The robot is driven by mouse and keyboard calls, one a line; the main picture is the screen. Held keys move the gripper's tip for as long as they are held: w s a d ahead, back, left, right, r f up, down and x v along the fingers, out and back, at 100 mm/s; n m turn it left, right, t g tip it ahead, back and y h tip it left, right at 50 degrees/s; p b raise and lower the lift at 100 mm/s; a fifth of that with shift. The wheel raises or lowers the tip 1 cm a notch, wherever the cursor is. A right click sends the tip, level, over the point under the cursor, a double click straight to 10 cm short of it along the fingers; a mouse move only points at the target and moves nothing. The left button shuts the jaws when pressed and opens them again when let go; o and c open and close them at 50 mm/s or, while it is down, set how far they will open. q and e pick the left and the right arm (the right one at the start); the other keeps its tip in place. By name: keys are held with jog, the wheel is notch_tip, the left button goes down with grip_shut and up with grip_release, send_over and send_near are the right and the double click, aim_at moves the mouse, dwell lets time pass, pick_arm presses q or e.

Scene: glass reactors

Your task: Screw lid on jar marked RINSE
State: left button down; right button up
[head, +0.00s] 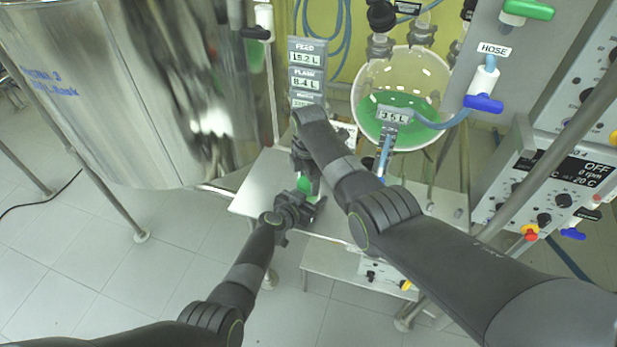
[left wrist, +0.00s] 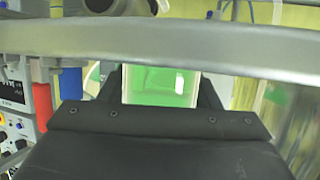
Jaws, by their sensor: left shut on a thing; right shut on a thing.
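A small jar with green contents (head: 305,185) stands at the front of the small white table. My left gripper (head: 308,203) is shut on the jar low down; in the left wrist view the jar (left wrist: 160,86) shows between its two fingers. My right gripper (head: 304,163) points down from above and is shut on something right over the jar. The lid is hidden by the right gripper, so I cannot tell how it sits on the jar. No RINSE marking is readable.
The white table (head: 250,203) has bare room left of the jar. A round glass vessel with green liquid (head: 405,95) hangs behind right. A big steel tank (head: 110,90) stands at the left, a control panel (head: 560,175) at the right. A grey bar (left wrist: 200,45) crosses the left wrist view.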

jog(key=shift+m, duration=0.3)
jog(key=o, duration=0.9)
jog(key=shift+r, duration=2.3)
jog(key=shift+c, duration=0.3)
